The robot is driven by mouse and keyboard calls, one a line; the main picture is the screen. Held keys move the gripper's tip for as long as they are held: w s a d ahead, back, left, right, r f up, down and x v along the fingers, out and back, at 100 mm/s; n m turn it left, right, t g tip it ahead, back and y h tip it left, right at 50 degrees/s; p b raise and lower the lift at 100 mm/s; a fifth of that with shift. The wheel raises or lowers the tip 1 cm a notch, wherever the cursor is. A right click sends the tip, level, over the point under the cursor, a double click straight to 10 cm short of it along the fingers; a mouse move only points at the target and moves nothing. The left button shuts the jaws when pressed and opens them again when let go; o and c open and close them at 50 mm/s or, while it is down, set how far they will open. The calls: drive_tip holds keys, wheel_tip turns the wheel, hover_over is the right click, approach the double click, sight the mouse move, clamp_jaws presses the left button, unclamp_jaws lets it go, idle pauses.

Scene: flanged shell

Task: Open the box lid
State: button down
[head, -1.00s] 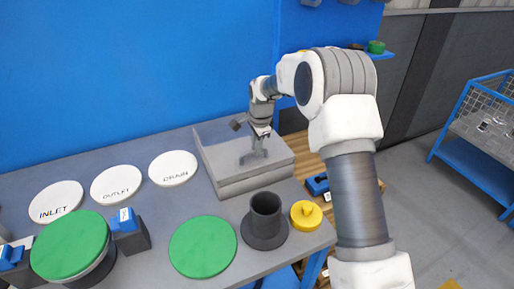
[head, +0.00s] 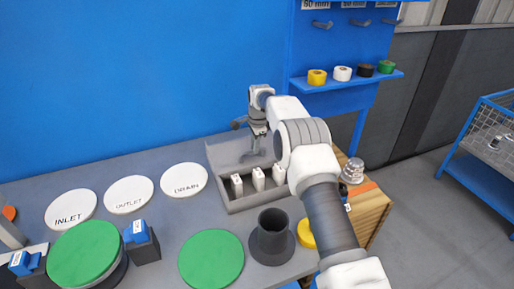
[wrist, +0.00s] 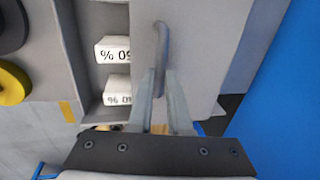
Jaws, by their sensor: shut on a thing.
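The grey box (head: 240,204) stands on the table and is partly open. Its grey lid (head: 226,154) lies back towards the blue wall, leaving the front strip of the box uncovered. Three white labelled blocks (head: 258,179) stand in that strip. In the wrist view, the lid (wrist: 200,60) fills the middle, with its curved grey handle (wrist: 161,40) on it. My gripper (wrist: 160,82) is shut on the handle; it also shows above the lid in the head view (head: 257,152). Two of the white blocks (wrist: 115,50) show beside the lid in the wrist view.
White discs marked INLET (head: 71,208), OUTLET (head: 128,194) and DRAIN (head: 184,180) lie left of the box. In front are a green disc (head: 211,259) and a dark flanged cylinder (head: 272,238). The blue wall (head: 120,80) stands close behind.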

drive_tip(key=shift+w+a+r+p, duration=0.1)
drive_tip(key=shift+w+a+p, duration=0.1)
drive_tip(key=shift+w+p, duration=0.45)
drive_tip(key=shift+w, duration=0.15)
drive_tip(key=c, duration=0.8)
unclamp_jaws()
drive_tip(key=shift+a, duration=0.1)
drive_tip(key=shift+c, duration=0.2)
drive_tip(key=s+d+r, duration=0.1)
drive_tip(key=s+r, duration=0.2)
drive_tip(key=r, duration=1.4)
drive_tip(key=shift+s+d+b, duration=0.15)
drive_tip(key=shift+b, duration=0.2)
